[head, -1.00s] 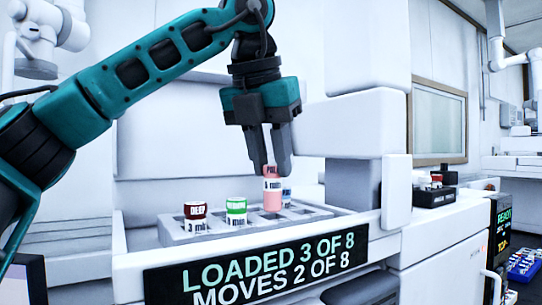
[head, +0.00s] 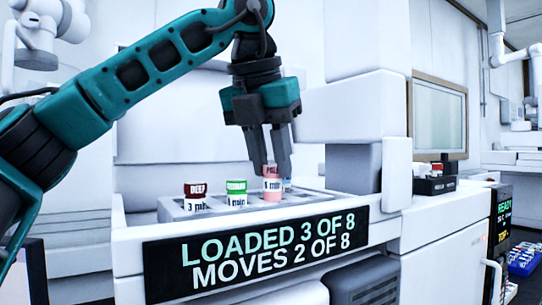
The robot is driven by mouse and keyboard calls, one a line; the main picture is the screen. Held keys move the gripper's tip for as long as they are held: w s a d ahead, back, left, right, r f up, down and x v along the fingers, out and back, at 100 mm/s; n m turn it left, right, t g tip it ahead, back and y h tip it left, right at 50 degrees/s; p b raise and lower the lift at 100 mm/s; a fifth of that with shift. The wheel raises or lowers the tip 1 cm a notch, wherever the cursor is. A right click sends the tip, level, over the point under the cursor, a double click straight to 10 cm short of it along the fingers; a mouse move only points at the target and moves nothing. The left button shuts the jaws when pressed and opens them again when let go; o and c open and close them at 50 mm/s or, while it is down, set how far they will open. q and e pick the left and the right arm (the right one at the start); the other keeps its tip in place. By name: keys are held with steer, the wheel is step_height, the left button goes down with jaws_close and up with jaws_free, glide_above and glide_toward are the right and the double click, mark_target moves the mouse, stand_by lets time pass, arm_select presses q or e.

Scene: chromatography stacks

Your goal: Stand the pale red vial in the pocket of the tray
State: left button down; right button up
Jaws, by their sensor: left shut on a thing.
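The pale red vial (head: 272,190) is upright over the right half of the grey tray (head: 169,214). Its lower end appears to be inside a tray pocket, with less of its body showing below the label. My left gripper (head: 273,170) points down and is shut on the vial's top, one finger on each side. A dark red-capped vial (head: 197,196) and a green-capped vial (head: 236,194) stand in the tray to the left. A blue-labelled vial (head: 288,183) is mostly hidden behind the pale red one. My right gripper is not in view.
A display (head: 258,254) on the front below the tray reads "LOADED 3 OF 8, MOVES 2 OF 8". A white upright panel (head: 396,172) stands right of the tray. A black rack (head: 435,184) with vials sits farther right.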

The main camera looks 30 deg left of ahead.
arm_select(q)
steer(key=shift+f, duration=0.2)
steer(key=shift+f+b, duration=0.5)
steer(key=shift+b, duration=0.05)
steer(key=c, duration=0.8)
jaws_free()
steer(key=shift+o, duration=0.4)
steer(key=o, duration=0.3)
